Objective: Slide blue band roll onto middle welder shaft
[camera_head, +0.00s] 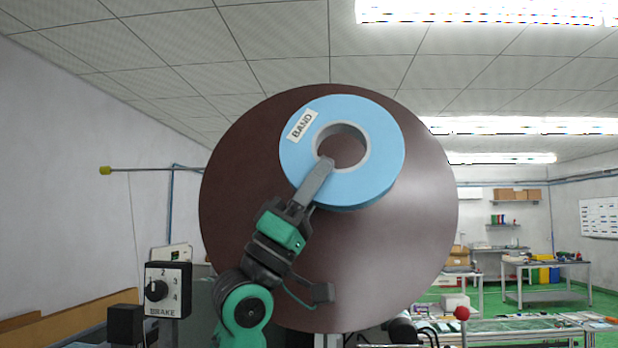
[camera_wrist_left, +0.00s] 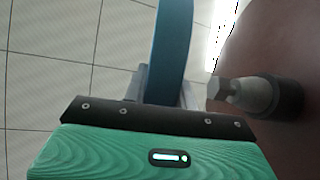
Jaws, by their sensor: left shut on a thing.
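The blue band roll (camera_head: 383,150), a flat ring with a grey core and a "BAND" label, is held up in front of a large brown disc (camera_head: 240,210). My left gripper (camera_head: 323,172) is shut on the roll's lower left side, one finger showing across its face to the hole. In the left wrist view the roll (camera_wrist_left: 175,45) stands edge-on between the fingers of the gripper (camera_wrist_left: 166,88). There a grey shaft (camera_wrist_left: 245,94) sticks out from the disc, to the right of the roll and apart from it. In the head view I see no shaft; only brown shows through the hole.
A brake switch box (camera_head: 167,289) stands at the lower left. A thin rod with a yellow tip (camera_head: 105,170) reaches out at the left. A red knob (camera_head: 461,313) stands at the lower right. Work tables (camera_head: 548,267) are far back at the right.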

